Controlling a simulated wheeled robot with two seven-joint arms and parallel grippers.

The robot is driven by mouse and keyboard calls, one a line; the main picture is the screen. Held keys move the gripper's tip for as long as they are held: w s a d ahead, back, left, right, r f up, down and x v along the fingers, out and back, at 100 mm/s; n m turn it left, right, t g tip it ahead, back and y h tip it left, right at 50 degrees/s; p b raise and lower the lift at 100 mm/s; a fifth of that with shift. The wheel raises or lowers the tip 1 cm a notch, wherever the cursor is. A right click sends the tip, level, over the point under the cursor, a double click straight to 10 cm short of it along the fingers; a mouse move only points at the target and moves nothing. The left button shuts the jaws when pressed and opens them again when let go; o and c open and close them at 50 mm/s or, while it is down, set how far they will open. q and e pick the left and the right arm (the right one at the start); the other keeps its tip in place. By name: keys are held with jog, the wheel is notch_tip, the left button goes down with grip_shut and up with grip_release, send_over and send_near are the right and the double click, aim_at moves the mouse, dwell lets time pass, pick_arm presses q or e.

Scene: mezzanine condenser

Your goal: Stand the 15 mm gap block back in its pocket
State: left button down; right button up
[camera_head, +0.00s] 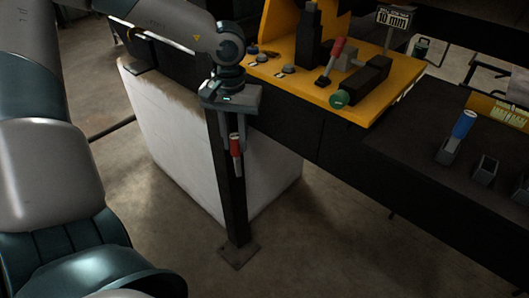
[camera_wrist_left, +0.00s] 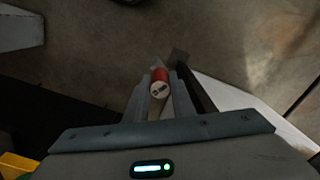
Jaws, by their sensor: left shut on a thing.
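My left gripper (camera_head: 234,138) points down in front of the bench and is shut on a red-ended block (camera_head: 236,146). A blue-topped block (camera_head: 464,124) stands in a grey pocket on the dark shelf (camera_head: 405,153) at right. A pocket (camera_head: 485,168) beside it looks empty. Another pocket (camera_head: 521,190) sits at the right edge, partly cut off. My right gripper is not in view.
A yellow label (camera_head: 505,115) is behind the pockets.

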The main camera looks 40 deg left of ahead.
pick_arm(q)
jog(key=s+a+f+n, duration=0.4)
jog(key=s+a+f, duration=0.2)
jog(key=s+f, duration=0.15)
jog(key=w+d+f+m+b, duration=0.2)
jog(key=d+m, duration=0.1)
jog(key=d, duration=0.6)
jog(key=w+d+f+m+b, duration=0.2)
jog(key=d+m+b, duration=0.1)
jog(key=d, duration=0.6)
jog(key=w+d+f+m+b, duration=0.2)
jog(key=w+d+f+m, duration=0.1)
jog(key=d, duration=0.6)
jog(key=shift+b, duration=0.35)
jog(key=shift+d, duration=0.15)
